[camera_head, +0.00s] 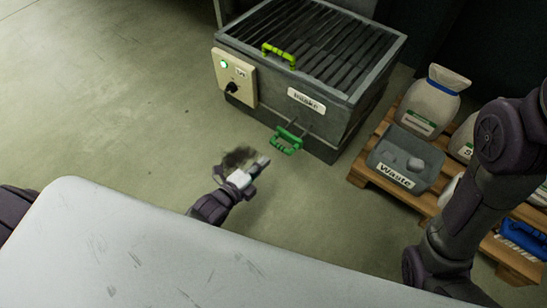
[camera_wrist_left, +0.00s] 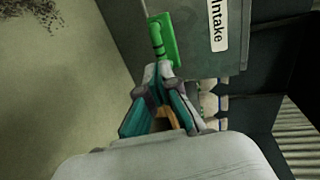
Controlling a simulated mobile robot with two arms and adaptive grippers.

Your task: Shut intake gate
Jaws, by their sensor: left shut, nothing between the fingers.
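The grey intake box (camera_head: 262,85) has an "Intake" label (camera_head: 306,101) on its front. A green handle (camera_head: 288,141) stands out from that front on thin rods, below the label. The gate plate itself cannot be made out. My left gripper (camera_head: 263,161) is shut and empty, just in front and to the left of the green handle. In the left wrist view, the closed fingertips (camera_wrist_left: 166,72) are close to the near end of the green handle (camera_wrist_left: 163,40); I cannot tell if they touch. My right gripper is out of view; only its arm shows at the right.
A control panel (camera_head: 234,77) with a lit green button and black knob is on the box's left side. A yellow-green handle (camera_head: 279,55) is on the slatted top. A grey "Waste" bin (camera_head: 405,158) and sacks (camera_head: 431,102) stand on a pallet at right. Floor at left is clear.

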